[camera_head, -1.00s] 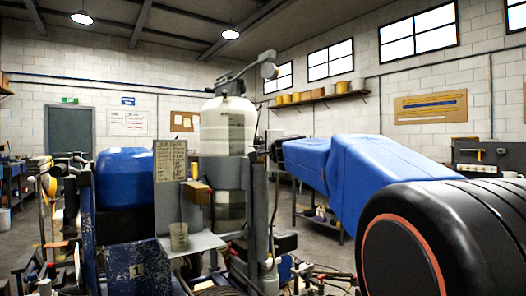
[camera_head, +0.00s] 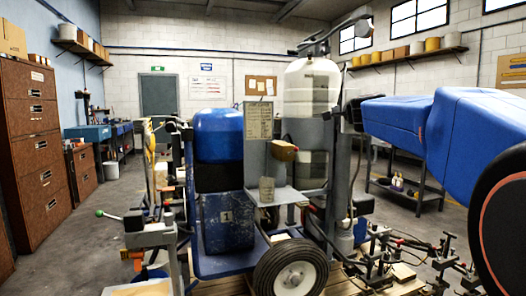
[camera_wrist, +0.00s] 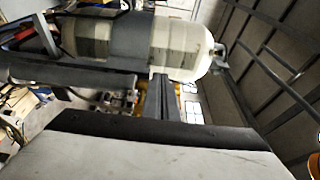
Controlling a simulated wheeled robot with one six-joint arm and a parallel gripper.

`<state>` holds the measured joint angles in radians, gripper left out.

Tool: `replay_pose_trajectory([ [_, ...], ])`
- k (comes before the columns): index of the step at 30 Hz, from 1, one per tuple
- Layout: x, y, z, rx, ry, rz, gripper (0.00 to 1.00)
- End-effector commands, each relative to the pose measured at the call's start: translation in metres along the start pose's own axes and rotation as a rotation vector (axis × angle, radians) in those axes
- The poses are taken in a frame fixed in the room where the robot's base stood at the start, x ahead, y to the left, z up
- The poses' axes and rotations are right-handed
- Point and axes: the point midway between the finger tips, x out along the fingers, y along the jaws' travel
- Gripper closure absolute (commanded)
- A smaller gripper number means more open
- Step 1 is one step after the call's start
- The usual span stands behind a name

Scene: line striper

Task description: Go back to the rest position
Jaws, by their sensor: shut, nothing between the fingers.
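My gripper (camera_head: 352,114) is the small dark end of my blue arm in the head view, at the right of the line striper. It looks shut and holds nothing that I can see; its fingertips are small there. The line striper (camera_head: 222,221) stands in the middle, with a blue tank, a grey post and a front wheel (camera_head: 291,276). A white translucent tank (camera_head: 312,86) stands at its upper right, just left of my gripper. This tank also shows close and sideways in the wrist view (camera_wrist: 178,47).
Brown drawer cabinets (camera_head: 35,150) stand on the left and a workbench (camera_head: 110,132) behind them. A low dark table (camera_head: 405,190) stands behind my arm. Clamps and small parts (camera_head: 445,258) crowd the lower right. Bare floor (camera_head: 75,240) lies at the left.

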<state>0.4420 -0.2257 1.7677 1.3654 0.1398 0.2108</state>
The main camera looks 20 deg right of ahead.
Motion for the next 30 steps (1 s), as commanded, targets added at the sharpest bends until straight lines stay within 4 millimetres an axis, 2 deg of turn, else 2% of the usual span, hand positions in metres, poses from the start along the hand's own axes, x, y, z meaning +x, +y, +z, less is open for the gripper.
replay_pose_trajectory([
  [5,-0.007,0.006,0.011,-0.031,-0.025,0.011,1.00],
  [8,-0.023,0.023,0.038,-0.108,-0.089,0.041,1.00],
  [11,-0.051,0.053,0.076,-0.231,-0.188,0.088,1.00],
  [15,-0.099,0.107,0.125,-0.422,-0.343,0.167,1.00],
  [21,-0.177,0.192,0.170,-0.686,-0.553,0.279,1.00],
  [26,-0.244,0.263,0.185,-0.894,-0.713,0.373,1.00],
  [30,-0.304,0.326,0.183,-1.077,-0.846,0.459,1.00],
])
